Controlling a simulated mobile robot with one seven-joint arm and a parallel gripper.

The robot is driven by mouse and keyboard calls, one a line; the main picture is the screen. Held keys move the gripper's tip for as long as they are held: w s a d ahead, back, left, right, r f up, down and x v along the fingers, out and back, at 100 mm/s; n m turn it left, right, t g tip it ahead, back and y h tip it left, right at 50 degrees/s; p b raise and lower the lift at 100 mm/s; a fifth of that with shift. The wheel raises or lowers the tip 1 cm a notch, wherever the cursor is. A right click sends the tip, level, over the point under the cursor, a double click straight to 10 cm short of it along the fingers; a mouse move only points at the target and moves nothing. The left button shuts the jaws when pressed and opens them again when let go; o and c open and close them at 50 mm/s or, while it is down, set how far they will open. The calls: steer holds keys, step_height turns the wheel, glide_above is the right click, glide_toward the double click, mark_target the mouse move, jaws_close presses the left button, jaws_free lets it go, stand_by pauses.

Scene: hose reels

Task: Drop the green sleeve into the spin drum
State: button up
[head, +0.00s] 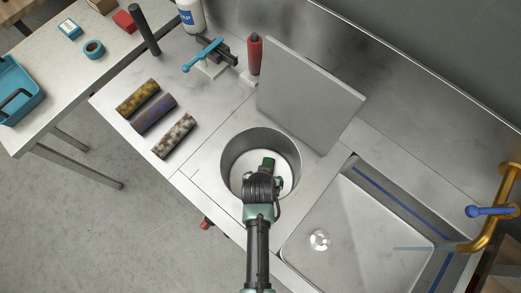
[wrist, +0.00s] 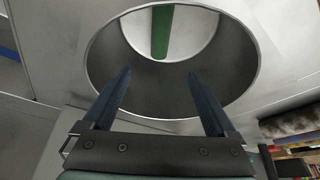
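The spin drum (head: 234,147) is a round metal well with a pale bottom, sunk in the steel counter. Its wall also shows in the wrist view (wrist: 150,85). In the head view, only a short dark green part of the sleeve (head: 268,162) shows past my gripper. My gripper (head: 264,178) is over the drum. In the wrist view, its two fingers (wrist: 160,75) are wide apart with nothing between them, clear of the sleeve.
A square grey lid (head: 305,95) stands raised behind the drum. Three mottled rolls (head: 155,115) lie on the counter at left. A red-handled tool (head: 254,58) and a blue-handled clamp (head: 205,55) stand behind. A sink (head: 345,225) with an orange tap (head: 505,195) is at right.

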steer(key=shift+r, duration=0.1)
steer(key=v, duration=1.2)
steer(key=shift+s+r, duration=0.25)
steer(key=shift+r, duration=0.1)
steer(key=shift+w, duration=0.15)
steer(key=w+r+t+b, duration=0.1)
steer(key=w+r+t, duration=0.4)
steer(key=r, duration=0.5)
steer(key=w+r+t, duration=0.2)
steer(key=w+r, duration=0.6)
steer(key=r, duration=0.3)
steer(key=w+r+t+b, duration=0.1)
steer(key=w+r+t, duration=0.4)
steer(key=r, duration=0.5)
step_height(320, 180, up, 19)
steer(key=t, duration=0.5)
steer(key=s+r+t, duration=0.3)
steer(key=s+r, duration=0.2)
steer(key=r, duration=0.2)
steer(key=s+d+r+n+t+b, duration=0.1)
steer(key=s+r+t, duration=0.2)
steer(key=s+r, duration=0.2)
step_height(320, 180, up, 3)
steer(key=shift+r, duration=0.15)
